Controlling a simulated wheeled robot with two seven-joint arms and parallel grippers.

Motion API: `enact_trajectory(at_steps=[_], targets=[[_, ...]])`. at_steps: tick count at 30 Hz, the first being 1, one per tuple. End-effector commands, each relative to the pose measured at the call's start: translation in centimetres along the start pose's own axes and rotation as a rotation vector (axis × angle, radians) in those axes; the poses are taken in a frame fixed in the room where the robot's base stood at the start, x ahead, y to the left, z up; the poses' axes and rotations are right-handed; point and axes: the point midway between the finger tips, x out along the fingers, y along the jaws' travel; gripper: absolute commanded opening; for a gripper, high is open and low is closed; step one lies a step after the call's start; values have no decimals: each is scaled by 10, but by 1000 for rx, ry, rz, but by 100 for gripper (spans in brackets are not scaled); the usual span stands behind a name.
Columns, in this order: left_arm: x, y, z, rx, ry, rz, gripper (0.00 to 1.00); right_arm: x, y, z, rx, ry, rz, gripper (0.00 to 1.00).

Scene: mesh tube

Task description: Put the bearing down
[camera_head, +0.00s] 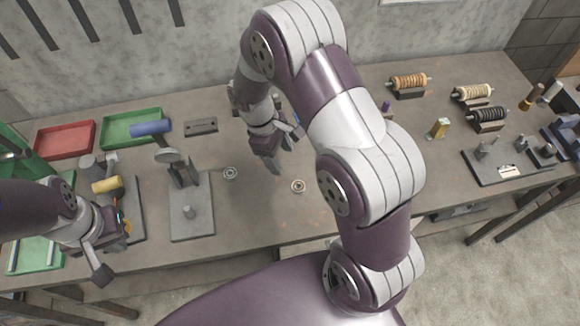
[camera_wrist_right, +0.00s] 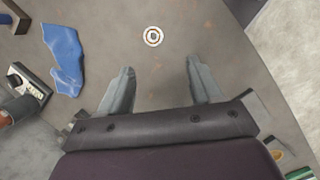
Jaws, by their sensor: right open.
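Two small ring-shaped bearings lie flat on the table. One grey bearing (camera_head: 230,173) is beside the grey press stand, and the other bearing (camera_head: 298,186), with a brownish ring, is further right. My right gripper (camera_head: 280,157) is above the table near both and touches neither. In the right wrist view its fingers (camera_wrist_right: 160,75) are spread and empty, with one bearing (camera_wrist_right: 153,37) on the table beyond the fingertips. My left gripper (camera_head: 112,248) is at the front left of the table; its finger gap is unclear.
Red (camera_head: 65,138) and green (camera_head: 131,128) trays are at back left. Spools (camera_head: 409,82) and a fixture plate (camera_head: 510,168) are on the right.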

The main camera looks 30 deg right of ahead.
Motion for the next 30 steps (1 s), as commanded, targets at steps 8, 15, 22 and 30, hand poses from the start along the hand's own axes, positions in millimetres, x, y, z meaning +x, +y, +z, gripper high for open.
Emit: enact_trajectory(at_steps=[8, 15, 22, 30], targets=[[0, 0, 0, 0, 0, 0, 0, -72, -60, 80, 633, 326, -83, 64], [0, 0, 0, 0, 0, 0, 0, -74, -72, 93, 734, 365, -103, 64], [30, 0, 3, 0, 1, 0, 0, -44, -73, 85, 730, 363, -102, 64], [40, 0, 5, 0, 0, 0, 0, -34, -73, 82, 729, 362, -102, 64]])
